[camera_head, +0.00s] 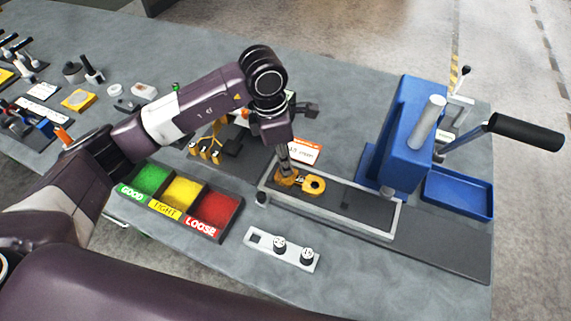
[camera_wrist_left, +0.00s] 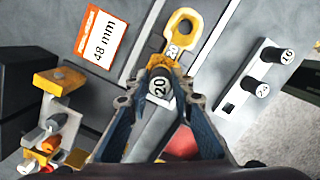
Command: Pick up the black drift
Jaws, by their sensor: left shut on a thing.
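My left gripper (camera_head: 285,168) points down over the near-left end of a yellow casting (camera_head: 314,185) lying in a grey-framed fixture. In the left wrist view, its fingers (camera_wrist_left: 160,92) are shut on a black drift whose round end (camera_wrist_left: 160,86) reads 20. The drift is mostly hidden in the head view, and I cannot tell whether its lower end sits in the casting. The casting (camera_wrist_left: 184,24) shows its ring end and a 20 mark in the wrist view. Two other black drifts, 24 (camera_wrist_left: 262,90) and 16 (camera_wrist_left: 285,56), stand in a light rack (camera_wrist_left: 240,92) with one empty slot.
A blue press (camera_head: 400,135) with a long black-gripped lever (camera_head: 525,132) stands right of the fixture (camera_head: 391,224). A blue tray (camera_head: 458,194) lies beside it. Green, yellow and red sorting bins (camera_head: 190,205) are at left. An orange-edged 48 mm card (camera_head: 304,152) lies behind the casting.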

